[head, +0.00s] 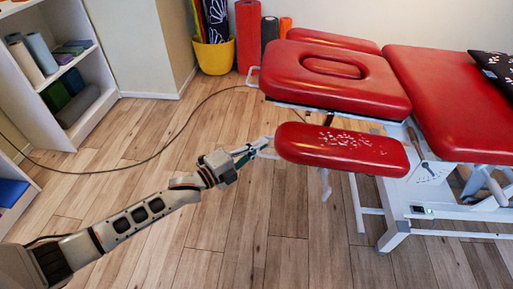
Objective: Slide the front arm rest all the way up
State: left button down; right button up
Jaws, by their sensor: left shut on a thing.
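The front arm rest (342,150) is a red padded board with pale worn flecks. It sits beside the near side of the red treatment table, lower than the head section (334,77). My left gripper (262,146) is at the left end of the arm rest, shut on its metal handle, which is mostly hidden by the fingers. My left arm reaches in from the lower left. A second red arm rest (333,40) shows on the far side of the head section. My right gripper is not in view.
The table's main section (450,98) and white frame (395,225) stand at the right. A yellow basket (214,56) with rolled mats is at the back. White shelves (92,95) stand at the left. A dark cable (165,147) crosses the wooden floor, which is otherwise mostly clear.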

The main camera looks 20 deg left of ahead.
pick_arm(q)
notch_tip(320, 180, up, 11)
jog(key=d+p, duration=0.1)
jog(key=p, duration=0.3)
jog(key=shift+w+f+p, duration=0.15)
jog(key=shift+w+p, duration=0.1)
jog(key=shift+p, duration=0.15)
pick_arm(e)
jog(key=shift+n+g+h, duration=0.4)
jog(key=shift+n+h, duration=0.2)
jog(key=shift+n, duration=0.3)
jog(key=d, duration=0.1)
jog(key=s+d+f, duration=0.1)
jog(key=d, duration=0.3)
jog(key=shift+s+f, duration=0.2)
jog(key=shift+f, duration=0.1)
pick_arm(q)
jog(key=c, duration=2.2)
grip_release()
jog(key=shift+f, duration=0.1)
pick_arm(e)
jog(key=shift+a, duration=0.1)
pick_arm(q)
jog(key=shift+s, duration=0.1)
